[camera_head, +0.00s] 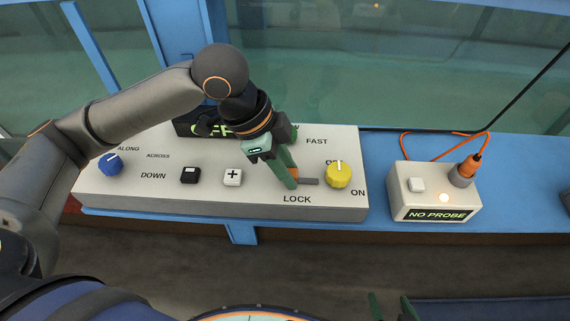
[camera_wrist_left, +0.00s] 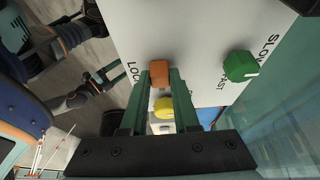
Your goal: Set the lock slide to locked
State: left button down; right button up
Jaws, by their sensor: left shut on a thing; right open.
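The lock slide is a small orange handle (camera_head: 295,180) at the left part of a grey slot (camera_head: 309,181), just above the LOCK label on the white control panel (camera_head: 335,207). It also shows at the fingertips in the left wrist view (camera_wrist_left: 188,72). My left gripper (camera_head: 289,179) reaches down from above and is shut on the orange handle; its green fingers hide part of it. My right gripper (camera_head: 391,304) is open and empty at the bottom edge of the head view, well away from the panel.
A yellow knob (camera_head: 338,175) stands close right of the slot. A white plus button (camera_head: 233,177), a black button (camera_head: 190,175) and a blue knob (camera_head: 110,163) lie to the left. The NO PROBE box (camera_head: 434,192) stands to the right. A green knob (camera_wrist_left: 240,66) shows in the wrist view.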

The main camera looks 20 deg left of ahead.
pick_arm(q)
jog(key=shift+w+d+r+p, duration=0.1)
jog(key=shift+d+r+p, duration=0.2)
jog(key=shift+d+p, duration=0.2)
jog(key=shift+w+d+f+p, duration=0.15)
jog(key=shift+d+p, duration=0.2)
jog(key=shift+d, duration=0.1)
jog(key=shift+f, duration=0.1)
jog(key=c, duration=0.6)
grip_release()
jog(key=shift+c, duration=0.2)
jog(key=p+v, duration=0.1)
jog(key=v, duration=1.1)
jog(key=shift+a, duration=0.15)
